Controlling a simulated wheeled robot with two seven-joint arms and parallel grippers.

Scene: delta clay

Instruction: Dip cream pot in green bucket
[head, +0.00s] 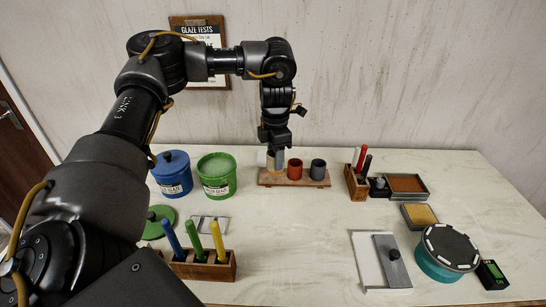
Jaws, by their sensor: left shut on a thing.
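My left gripper (275,152) points down over the left end of a small wooden board (293,184). It is shut on the cream pot (262,159), which is mostly hidden behind the fingers. Whether the pot touches the board is hard to tell. The green bucket (217,186) stands to the left of the board, open at the top, with green glaze inside. Its label faces me. My right gripper is not in view.
A red pot (295,169) and a grey pot (318,169) stand on the board. A lidded blue bucket (172,176) is left of the green one. A green lid (158,221) lies in front. A wooden holder (205,267) with coloured tools stands nearer. The table centre is clear.

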